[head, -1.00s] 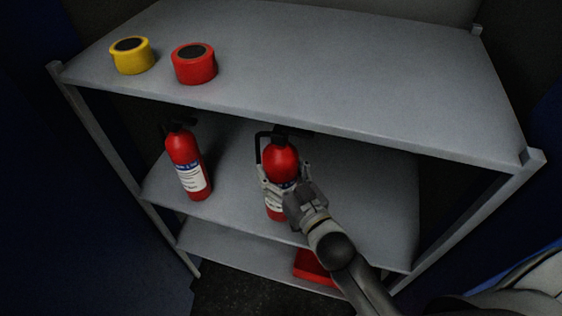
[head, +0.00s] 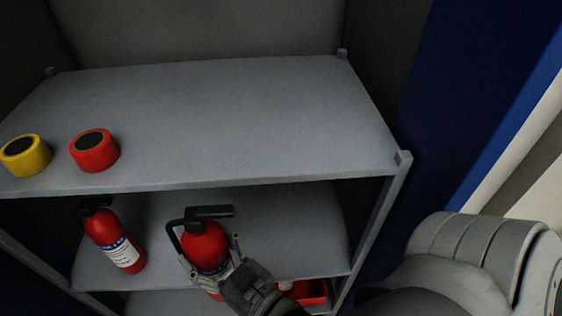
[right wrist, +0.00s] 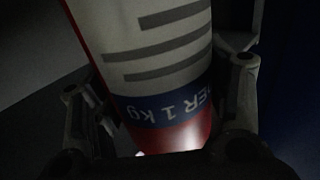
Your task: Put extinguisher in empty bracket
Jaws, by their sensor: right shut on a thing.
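A red fire extinguisher (head: 204,243) with a black handle and hose is at the front of the middle shelf space in the head view. My right gripper (head: 215,268) is shut around its body. In the right wrist view the extinguisher (right wrist: 165,60) fills the space between the fingers, with its white and blue label showing. A second red extinguisher (head: 113,238) stands on the middle shelf to the left, untouched. No bracket is visible. My left gripper is not in view.
The grey shelf unit's top board (head: 230,110) carries a yellow tape roll (head: 26,156) and a red tape roll (head: 94,151). Its right post (head: 385,210) is close to my right arm. A red object (head: 310,292) lies low, partly hidden.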

